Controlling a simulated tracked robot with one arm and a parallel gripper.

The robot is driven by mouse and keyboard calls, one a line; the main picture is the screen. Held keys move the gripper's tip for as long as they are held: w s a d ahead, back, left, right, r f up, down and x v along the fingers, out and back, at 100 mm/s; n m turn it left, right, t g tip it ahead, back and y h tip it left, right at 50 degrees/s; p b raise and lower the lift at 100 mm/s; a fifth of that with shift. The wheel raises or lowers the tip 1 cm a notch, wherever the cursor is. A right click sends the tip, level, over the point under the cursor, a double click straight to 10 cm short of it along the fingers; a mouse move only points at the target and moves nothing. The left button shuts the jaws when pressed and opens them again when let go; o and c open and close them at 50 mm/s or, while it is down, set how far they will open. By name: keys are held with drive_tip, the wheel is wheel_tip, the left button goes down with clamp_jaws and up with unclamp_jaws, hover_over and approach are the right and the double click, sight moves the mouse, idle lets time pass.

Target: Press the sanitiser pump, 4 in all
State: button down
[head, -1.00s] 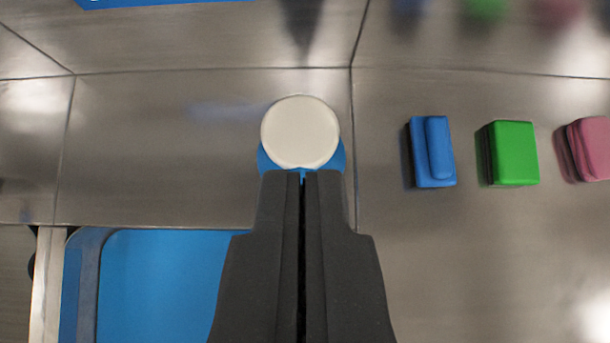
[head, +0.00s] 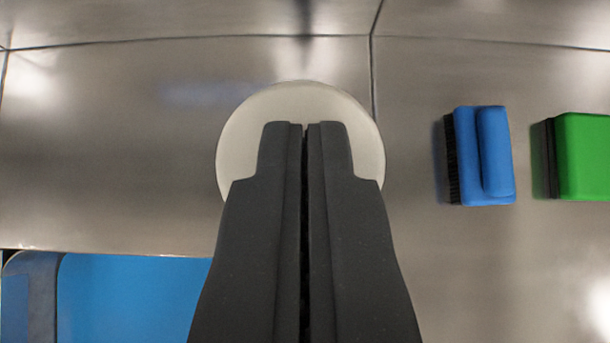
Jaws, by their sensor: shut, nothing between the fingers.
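The sanitiser pump's round cream-white top (head: 300,98) is in the middle of the head view, seen from above. My gripper (head: 305,126) is shut and empty, with its fingertips over the white top. The fingers cover the middle and lower part of the top. I cannot tell whether the fingertips touch it. The blue body under the top is hidden now.
A blue brush (head: 484,155) with dark bristles and a green block-like brush (head: 585,156) lie to the right on the metal surface (head: 420,270). A blue tray or basin (head: 130,300) is at the lower left. A metal wall with seams stands behind.

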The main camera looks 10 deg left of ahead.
idle(0.3)
drive_tip(key=shift+f+b, duration=1.15)
drive_tip(key=shift+b, duration=0.3)
drive_tip(key=shift+s, duration=0.1)
drive_tip(key=shift+r, duration=0.3)
wheel_tip(320, 180, up, 4)
drive_tip(key=shift+r+p, duration=0.1)
drive_tip(key=shift+p, duration=0.3)
drive_tip(key=b+v, duration=0.1)
drive_tip(key=v, duration=0.8)
drive_tip(key=shift+s+r, duration=0.15)
drive_tip(key=shift+s, duration=0.1)
idle(0.8)
